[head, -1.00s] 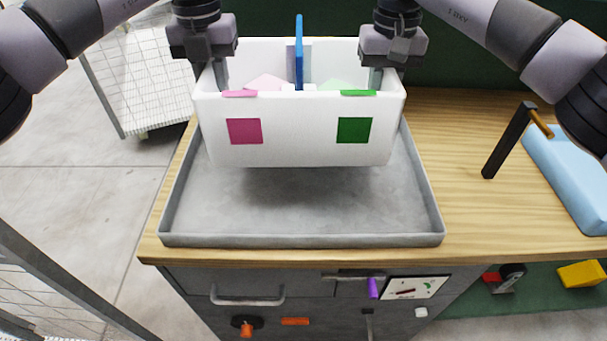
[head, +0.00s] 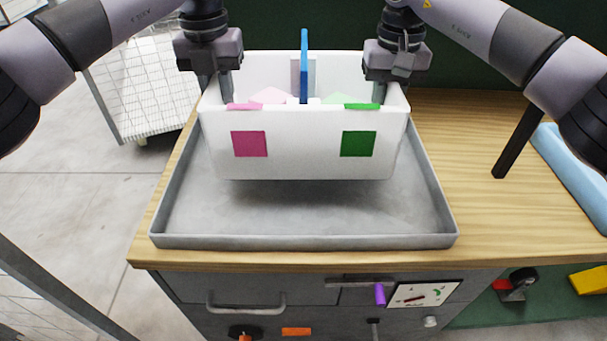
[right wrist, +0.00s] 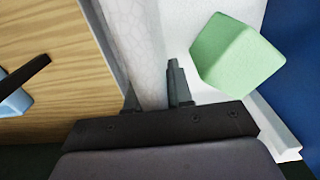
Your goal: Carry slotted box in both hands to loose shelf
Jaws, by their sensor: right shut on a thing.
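The white slotted box (head: 305,150) hangs above a grey tray on the workbench in the head view. It has a pink square and a green square on its front and a blue divider (head: 304,65) in the middle. My left gripper (head: 217,92) is at the box's left end wall; its fingers are partly hidden by the box. My right gripper (head: 386,90) is shut on the right end wall. In the right wrist view its fingers (right wrist: 155,95) straddle the white wall, beside a pale green block (right wrist: 237,52) inside the box. The loose shelf cannot be made out.
The grey tray (head: 300,242) lies under the box on the wooden bench (head: 480,235). A white mesh rack (head: 145,95) stands on the floor at left.

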